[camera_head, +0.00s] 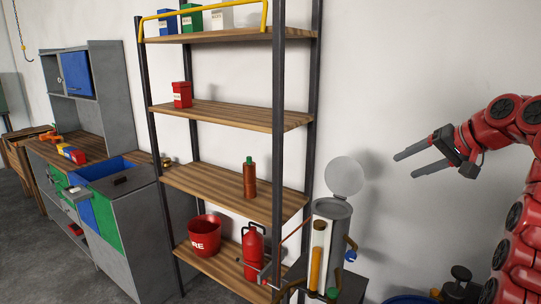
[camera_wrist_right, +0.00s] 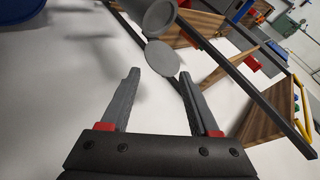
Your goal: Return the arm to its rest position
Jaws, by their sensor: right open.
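My right gripper (camera_head: 421,161) is at the right of the head view, on a red arm. Its two dark fingers point left, spread apart, with nothing between them. It hangs in the air in front of the pale wall, right of the shelf rack and the grey canister. In the right wrist view the open gripper (camera_wrist_right: 160,85) shows both fingers apart and empty. My left gripper is in neither view.
The shelf rack (camera_head: 231,120) holds a red can (camera_head: 182,94), a brown bottle (camera_head: 249,178), a red bucket (camera_head: 204,236) and a red canister (camera_head: 253,252). A grey canister (camera_head: 331,212) with raised lid (camera_head: 343,176) stands below my gripper. The wall area around the gripper is clear.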

